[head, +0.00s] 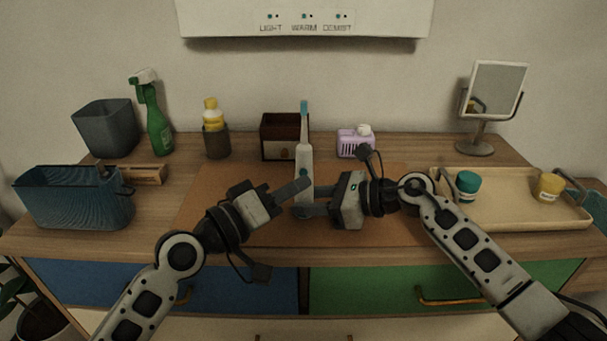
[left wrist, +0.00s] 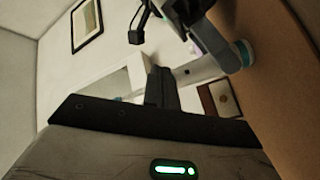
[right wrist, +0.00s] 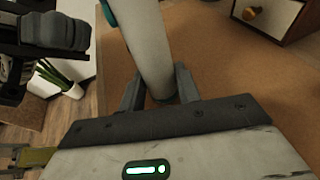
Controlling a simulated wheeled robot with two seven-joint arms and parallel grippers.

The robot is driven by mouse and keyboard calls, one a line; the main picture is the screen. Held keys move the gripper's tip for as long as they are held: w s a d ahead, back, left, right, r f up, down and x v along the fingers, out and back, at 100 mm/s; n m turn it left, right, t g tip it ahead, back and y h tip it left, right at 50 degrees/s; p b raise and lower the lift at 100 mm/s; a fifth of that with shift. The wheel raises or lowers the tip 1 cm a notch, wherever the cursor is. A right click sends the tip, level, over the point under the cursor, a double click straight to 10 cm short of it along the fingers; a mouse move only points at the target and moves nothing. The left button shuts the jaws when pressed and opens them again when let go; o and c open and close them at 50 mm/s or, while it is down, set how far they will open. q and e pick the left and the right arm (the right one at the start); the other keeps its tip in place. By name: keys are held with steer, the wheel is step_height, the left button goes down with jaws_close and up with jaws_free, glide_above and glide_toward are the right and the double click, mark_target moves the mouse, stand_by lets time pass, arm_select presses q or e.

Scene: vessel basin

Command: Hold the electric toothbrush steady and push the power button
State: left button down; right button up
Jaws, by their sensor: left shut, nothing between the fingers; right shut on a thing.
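The electric toothbrush (head: 304,165) stands upright on the brown mat (head: 210,190), white with a teal head. It also shows in the right wrist view (right wrist: 147,45) and in the left wrist view (left wrist: 205,68). My right gripper (head: 312,211) is shut on its lower body, one finger on each side. My left gripper (head: 305,184) is shut and empty, its fingertips at the front of the toothbrush's middle. I cannot tell whether the fingertips touch it.
A tan tray (head: 510,217) with a teal-lidded jar (head: 467,185) and a yellow-lidded jar (head: 549,187) lies right. A blue basket (head: 75,205) stands left. A dark wooden box (head: 281,137) and a purple holder (head: 352,143) stand behind the toothbrush.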

arm_select(q)
steer(key=s, duration=0.6)
steer(key=shift+a, duration=0.25)
arm_select(e)
steer(key=o, duration=0.8)
steer(key=shift+o, duration=0.2)
